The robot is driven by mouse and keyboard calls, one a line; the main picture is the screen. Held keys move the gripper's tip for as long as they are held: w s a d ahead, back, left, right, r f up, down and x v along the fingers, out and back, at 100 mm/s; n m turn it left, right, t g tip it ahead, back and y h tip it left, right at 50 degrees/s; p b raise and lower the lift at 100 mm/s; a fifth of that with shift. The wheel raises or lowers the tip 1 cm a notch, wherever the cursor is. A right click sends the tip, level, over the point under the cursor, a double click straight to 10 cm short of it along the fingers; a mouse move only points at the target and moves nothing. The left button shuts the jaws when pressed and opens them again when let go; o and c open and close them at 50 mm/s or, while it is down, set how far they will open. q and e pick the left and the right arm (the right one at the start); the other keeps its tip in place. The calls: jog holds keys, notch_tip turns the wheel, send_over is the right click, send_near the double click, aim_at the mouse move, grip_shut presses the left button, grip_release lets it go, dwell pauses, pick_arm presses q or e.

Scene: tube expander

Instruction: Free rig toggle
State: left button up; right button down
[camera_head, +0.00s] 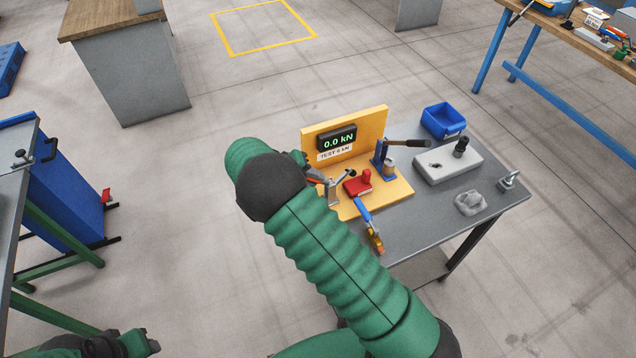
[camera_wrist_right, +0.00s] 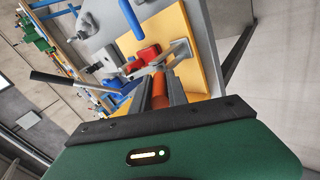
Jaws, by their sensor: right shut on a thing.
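The yellow rig (camera_head: 395,192) stands on a grey table, with a display reading 0.0 kN (camera_head: 338,139) on its upright board. A grey metal toggle (camera_head: 333,190) is on its left part, beside a red block (camera_head: 358,184). In the wrist view, my right gripper (camera_wrist_right: 160,88) is shut on the toggle's orange grip (camera_wrist_right: 159,86); the grey toggle arm (camera_wrist_right: 176,52) lies just beyond. In the head view my right wrist hides most of this gripper. My left gripper (camera_head: 122,346) shows only partly at the lower left; its jaws are unclear.
A blue-handled tool (camera_head: 362,210) lies at the rig's front. A lever press (camera_head: 385,158), grey block (camera_head: 447,165), blue bin (camera_head: 443,120) and grey lump (camera_head: 470,202) stand to the right. The table's front right is mostly clear.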

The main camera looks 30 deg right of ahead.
pick_arm(q)
jog(key=b+x, duration=0.2)
jog(key=x, duration=0.1)
jog(key=b+x, duration=0.1)
jog(key=x, duration=0.1)
jog(key=shift+s+a+f+b, duration=0.1)
jog(key=shift+s+a+b, duration=0.2)
jog(key=shift+s+b, duration=0.1)
pick_arm(e)
jog(key=f+h, duration=0.1)
jog(key=a+f+h, duration=0.1)
jog(key=h, duration=0.1)
jog(key=shift+w+a+f+g, duration=0.1)
jog(key=shift+a+f+g, duration=0.1)
jog(key=shift+a+g, duration=0.15)
jog(key=shift+h, duration=0.3)
jog(key=c, duration=1.7)
grip_release()
jog(key=o, duration=0.4)
jog(key=shift+w+d, duration=0.1)
pick_arm(q)
jog(key=shift+w, duration=0.2)
